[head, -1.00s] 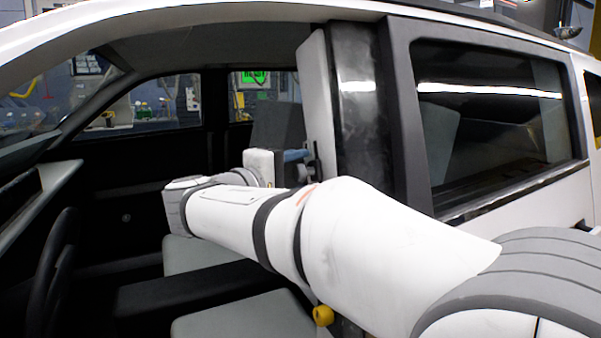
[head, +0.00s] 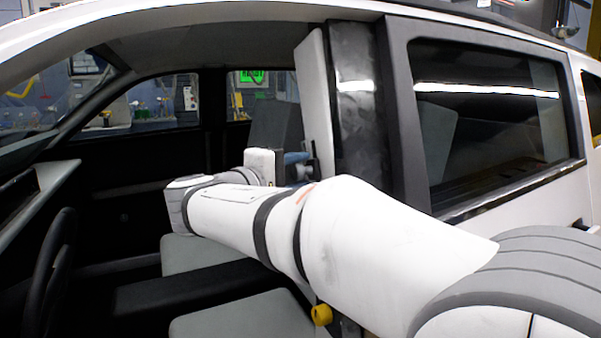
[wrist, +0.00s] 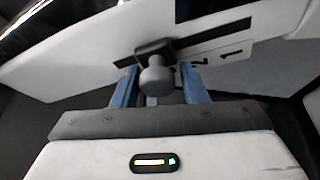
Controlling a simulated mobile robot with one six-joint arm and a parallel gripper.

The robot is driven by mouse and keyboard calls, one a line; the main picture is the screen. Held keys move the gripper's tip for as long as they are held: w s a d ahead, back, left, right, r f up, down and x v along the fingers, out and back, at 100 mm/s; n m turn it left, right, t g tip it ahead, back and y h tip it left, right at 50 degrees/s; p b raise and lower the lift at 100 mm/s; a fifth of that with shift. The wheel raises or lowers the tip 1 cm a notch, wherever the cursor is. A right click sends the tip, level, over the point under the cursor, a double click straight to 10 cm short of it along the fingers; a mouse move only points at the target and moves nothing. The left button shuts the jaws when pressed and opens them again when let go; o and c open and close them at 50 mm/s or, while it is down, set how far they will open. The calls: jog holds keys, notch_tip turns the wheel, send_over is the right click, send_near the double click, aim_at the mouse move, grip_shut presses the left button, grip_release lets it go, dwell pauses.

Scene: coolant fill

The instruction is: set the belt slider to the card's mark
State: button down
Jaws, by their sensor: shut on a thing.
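The belt slider's round grey knob (wrist: 157,76) sits on a dark plate over a black slot (wrist: 218,34) in the white pillar trim. My gripper (wrist: 158,84) has its blue fingers on either side of the knob and is shut on it. In the head view my gripper (head: 297,157) reaches the inner side of the pillar trim (head: 317,100), where the knob is small and partly hidden. Number marks (wrist: 215,60), looking like 1 and 2 and turned over, lie beside the slot.
A dark door pillar (head: 357,110) and the rear window (head: 490,120) are to the right of my gripper. The steering wheel (head: 50,270) and seats (head: 240,315) are at left and below. Open cabin space lies left of my arm.

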jog(key=f+b, duration=0.2)
jog(key=s+f+b, duration=0.1)
jog(key=shift+s+d+f+b, duration=0.1)
jog(key=shift+d+f+b, duration=0.15)
jog(key=shift+f+b, duration=0.1)
jog(key=c, duration=1.1)
grip_release()
jog(key=v, duration=0.7)
jog(key=shift+s+a, duration=0.3)
jog(key=shift+s, duration=0.05)
